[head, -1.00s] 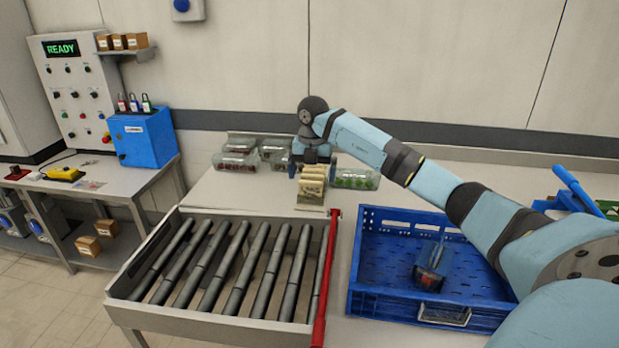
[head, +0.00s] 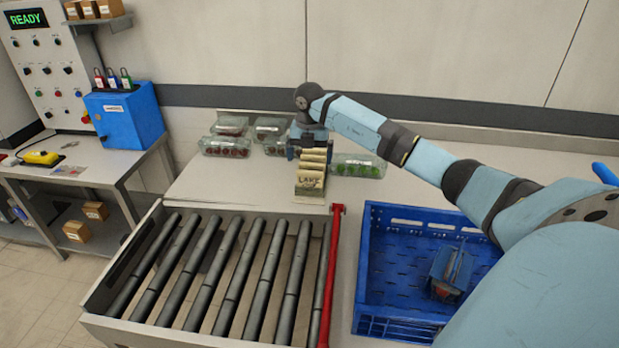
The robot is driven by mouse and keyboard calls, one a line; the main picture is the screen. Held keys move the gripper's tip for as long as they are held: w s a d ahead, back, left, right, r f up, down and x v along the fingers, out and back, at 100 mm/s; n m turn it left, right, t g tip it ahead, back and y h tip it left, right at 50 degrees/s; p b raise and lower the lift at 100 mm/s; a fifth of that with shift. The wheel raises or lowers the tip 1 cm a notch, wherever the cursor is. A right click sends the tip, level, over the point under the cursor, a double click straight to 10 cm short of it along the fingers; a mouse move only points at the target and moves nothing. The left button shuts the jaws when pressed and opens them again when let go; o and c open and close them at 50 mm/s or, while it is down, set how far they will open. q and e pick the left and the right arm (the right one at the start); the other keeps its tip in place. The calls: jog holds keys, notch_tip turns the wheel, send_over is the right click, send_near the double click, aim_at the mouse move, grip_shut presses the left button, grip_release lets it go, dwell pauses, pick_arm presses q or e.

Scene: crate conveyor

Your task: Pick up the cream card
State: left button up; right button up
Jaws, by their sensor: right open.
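Several cream cards (head: 310,184) stand in a row, one behind another, on the table behind the roller conveyor. The front card carries dark lettering and a picture. My right gripper (head: 307,151) is above the back end of the row, pointing down, with its jaws open. The cards partly hide its fingertips, so I cannot tell whether they touch a card. My left gripper is out of view.
Clear boxes with red contents (head: 224,146) stand behind and left of the cards. A clear box with green contents (head: 358,167) is just right of them. A blue crate (head: 395,211) holds a small item (head: 449,272). The roller conveyor (head: 222,265) has a red bar (head: 329,270) along its right side.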

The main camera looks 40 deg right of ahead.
aim_at(310, 171)
notch_tip(310, 171, down, 8)
jog(key=shift+w+d+r+p, duration=0.1)
jog(key=shift+w+p, duration=0.05)
jog(key=shift+p, duration=0.3)
jog(key=c, duration=0.7)
